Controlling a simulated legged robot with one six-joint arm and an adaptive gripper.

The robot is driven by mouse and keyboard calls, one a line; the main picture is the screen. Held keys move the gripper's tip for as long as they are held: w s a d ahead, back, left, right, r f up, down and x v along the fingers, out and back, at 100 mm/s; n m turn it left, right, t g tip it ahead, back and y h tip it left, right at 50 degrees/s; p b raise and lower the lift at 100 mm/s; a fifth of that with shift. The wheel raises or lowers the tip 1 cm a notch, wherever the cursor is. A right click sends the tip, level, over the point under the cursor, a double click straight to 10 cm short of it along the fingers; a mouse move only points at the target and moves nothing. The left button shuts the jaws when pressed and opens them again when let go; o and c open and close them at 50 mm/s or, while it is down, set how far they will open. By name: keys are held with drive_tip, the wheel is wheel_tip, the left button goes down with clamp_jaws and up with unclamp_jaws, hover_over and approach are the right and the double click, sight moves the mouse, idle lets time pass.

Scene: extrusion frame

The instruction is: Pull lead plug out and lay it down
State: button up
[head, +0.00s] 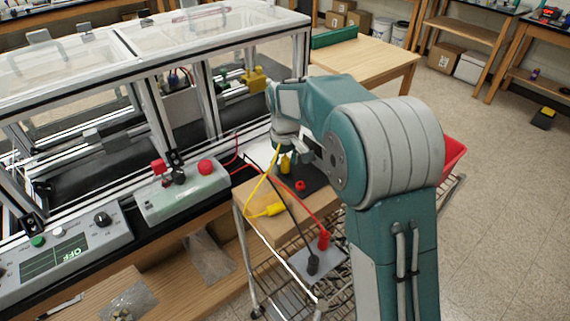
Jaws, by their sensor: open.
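Several lead plugs are in the head view. A yellow plug (285,164) stands roughly upright at a dark plate (313,178), just below my gripper (292,150). My gripper is open and its fingers are partly hidden by my arm. I cannot tell whether they touch the plug. A yellow lead runs from there to another yellow plug (268,210) lying on the wooden top (258,198). A red plug (324,240) and a black plug (313,264) are lower down at a grey plate (325,268), with their leads running upward.
A red round part (300,185) sits on the dark plate. A control box (182,189) with red knobs and a panel with a display (60,255) stand at left, before the extrusion frame (205,90). A wire cart (255,275) is below; a red bin (453,155) is behind my arm.

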sight(285, 158)
idle(0.7)
clamp_jaws()
drive_tip(key=shift+r, duration=0.15)
drive_tip(key=shift+r, duration=2.85)
drive_tip(key=s+a+t+h, duration=0.1)
drive_tip(key=a, duration=0.1)
drive_tip(key=s+a+t+h, duration=0.1)
drive_tip(key=s+a+h, duration=0.1)
drive_tip(key=s+a+t+h, duration=0.1)
drive_tip(key=a+h, duration=0.1)
drive_tip(key=shift+s+a+f, duration=0.15)
drive_tip(key=shift+s+f, duration=0.2)
drive_tip(key=shift+f, duration=3)
